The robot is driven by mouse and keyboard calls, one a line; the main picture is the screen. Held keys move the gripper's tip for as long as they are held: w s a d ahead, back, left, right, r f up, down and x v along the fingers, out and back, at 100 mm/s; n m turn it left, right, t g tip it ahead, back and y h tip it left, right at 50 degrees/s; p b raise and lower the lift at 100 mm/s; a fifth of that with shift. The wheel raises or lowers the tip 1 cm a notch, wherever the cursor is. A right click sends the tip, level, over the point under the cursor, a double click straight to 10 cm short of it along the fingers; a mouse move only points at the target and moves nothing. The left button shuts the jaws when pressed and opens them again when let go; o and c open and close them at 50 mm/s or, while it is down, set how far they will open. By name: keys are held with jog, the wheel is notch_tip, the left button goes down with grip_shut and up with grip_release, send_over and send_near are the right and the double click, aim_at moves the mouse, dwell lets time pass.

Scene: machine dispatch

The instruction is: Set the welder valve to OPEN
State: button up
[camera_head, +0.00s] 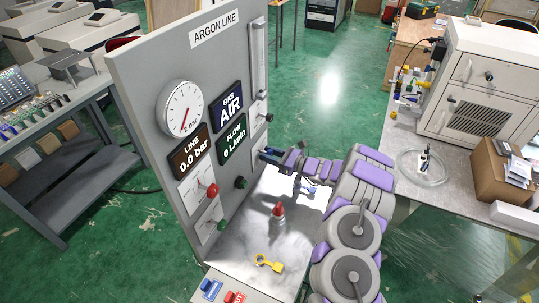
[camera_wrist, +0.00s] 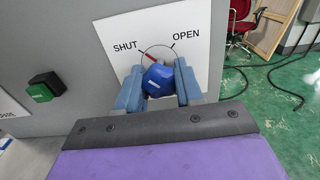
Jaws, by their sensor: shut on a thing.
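The valve is a blue knob (camera_wrist: 157,80) on a white plate (camera_wrist: 190,25) marked SHUT at left and OPEN at right. Its red pointer (camera_wrist: 151,57) points up and left, towards the SHUT mark. My gripper (camera_wrist: 158,84) is shut on the knob, with one blue finger on each side. In the head view my gripper (camera_head: 270,155) reaches the right edge of the grey ARGON LINE panel (camera_head: 155,75). The knob is hidden there.
Displays read GAS AIR (camera_head: 230,103), FLOW 0 L/min (camera_head: 233,139) and LINE 0.0 bar (camera_head: 190,152). A red-topped cylinder (camera_head: 278,214) and a yellow tool (camera_head: 268,263) are on the metal shelf below my arm.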

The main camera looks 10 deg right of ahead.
jog(key=shift+m, duration=0.3)
jog(key=shift+c, duration=0.3)
jog(key=m+p, duration=0.1)
jog(key=m, duration=0.2)
jog(key=shift+m, duration=0.3)
jog(key=m+p, duration=0.1)
jog(key=m, duration=0.3)
jog(key=shift+m, duration=0.3)
jog(key=m+p, duration=0.1)
jog(key=m, duration=0.8)
jog(key=shift+p, duration=0.35)
jog(key=o, duration=1)
jog(key=shift+w+f, duration=0.1)
